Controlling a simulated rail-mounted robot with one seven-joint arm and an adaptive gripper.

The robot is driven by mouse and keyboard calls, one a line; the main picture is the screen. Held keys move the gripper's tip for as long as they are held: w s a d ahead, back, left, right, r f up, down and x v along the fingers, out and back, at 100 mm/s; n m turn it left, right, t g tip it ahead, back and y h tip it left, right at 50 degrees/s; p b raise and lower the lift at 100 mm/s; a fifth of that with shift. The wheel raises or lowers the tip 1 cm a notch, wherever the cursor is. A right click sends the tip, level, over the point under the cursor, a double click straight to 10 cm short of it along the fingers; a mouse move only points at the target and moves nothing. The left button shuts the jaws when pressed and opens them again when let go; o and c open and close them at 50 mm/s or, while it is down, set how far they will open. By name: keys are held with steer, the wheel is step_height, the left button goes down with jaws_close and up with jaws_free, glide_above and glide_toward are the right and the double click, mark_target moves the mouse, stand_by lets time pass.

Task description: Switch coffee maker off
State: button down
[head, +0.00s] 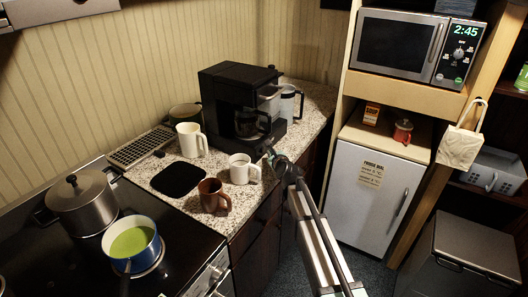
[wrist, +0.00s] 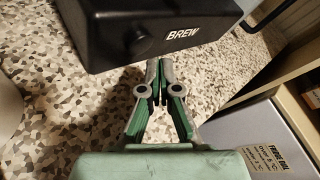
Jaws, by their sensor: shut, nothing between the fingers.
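The black coffee maker (head: 222,82) stands on the speckled counter near the wall corner, with a glass carafe (head: 250,124) in it. In the wrist view its black front part (wrist: 110,25) fills the top, with the white word BREW and a dark round knob (wrist: 142,44) left of the word. My gripper (head: 270,153) is at the counter's front edge, in front of the coffee maker. In the wrist view my gripper (wrist: 159,68) is shut and empty, its tips close below the BREW panel. I cannot tell whether the tips touch it.
A white mug (head: 240,170), a brown mug (head: 212,195) and a cream pitcher (head: 190,140) stand left of my gripper. A metal-and-black jug (head: 289,103) is right of the coffee maker. A stove with pots (head: 132,240) is at left, a small fridge (head: 370,190) at right.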

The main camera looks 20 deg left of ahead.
steer(key=shift+s+d+f+b, duration=0.15)
steer(key=shift+d+b, duration=0.5)
steer(key=shift+d, duration=0.45)
steer(key=shift+s+d+b, duration=0.2)
steer(key=shift+d+b, duration=0.65)
steer(key=shift+d, duration=1)
